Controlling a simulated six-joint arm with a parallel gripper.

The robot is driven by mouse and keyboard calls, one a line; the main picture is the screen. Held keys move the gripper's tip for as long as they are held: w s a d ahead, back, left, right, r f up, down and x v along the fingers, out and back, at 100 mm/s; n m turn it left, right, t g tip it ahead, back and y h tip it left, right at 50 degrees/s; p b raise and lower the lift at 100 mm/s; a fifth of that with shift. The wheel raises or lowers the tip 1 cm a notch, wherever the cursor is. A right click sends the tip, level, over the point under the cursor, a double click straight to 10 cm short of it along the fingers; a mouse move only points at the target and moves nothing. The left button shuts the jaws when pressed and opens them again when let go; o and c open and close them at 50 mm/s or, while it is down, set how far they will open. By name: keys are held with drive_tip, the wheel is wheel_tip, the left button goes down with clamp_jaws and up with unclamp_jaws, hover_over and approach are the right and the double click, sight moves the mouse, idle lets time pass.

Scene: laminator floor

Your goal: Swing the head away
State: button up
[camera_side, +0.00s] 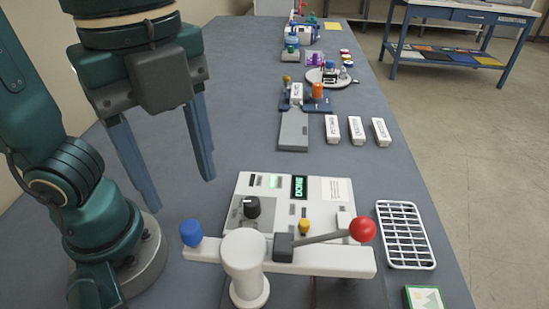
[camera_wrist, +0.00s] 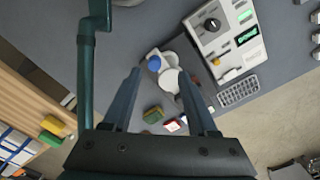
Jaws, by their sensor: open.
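The head is a white swing arm (camera_side: 330,260) on a round white post (camera_side: 245,262), in front of a white machine panel (camera_side: 325,205) in the side view. A blue knob (camera_side: 190,232) stands on its left end, and a lever with a red ball (camera_side: 362,229) reaches right. My gripper (camera_side: 182,194) is open and empty, pointing down, above and behind the blue knob. In the wrist view, the blue knob (camera_wrist: 154,63) shows between the fingertips, beside the white post (camera_wrist: 171,80). A finger hides part of the swing arm there.
The panel carries a black dial (camera_side: 252,207), a yellow button (camera_side: 304,225) and a green display reading DONE (camera_side: 299,187). A white wire rack (camera_side: 405,235) lies to the right. A grey plate (camera_side: 293,131) and white blocks (camera_side: 356,130) sit farther back. Table left of the panel is clear.

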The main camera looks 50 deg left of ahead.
sight(189, 226)
drive_tip(key=shift+s+d+f+m, duration=0.3)
drive_tip(key=shift+s+d, duration=0.05)
drive_tip(key=shift+d, duration=0.05)
drive_tip(key=shift+f, duration=2.5)
clamp_jaws()
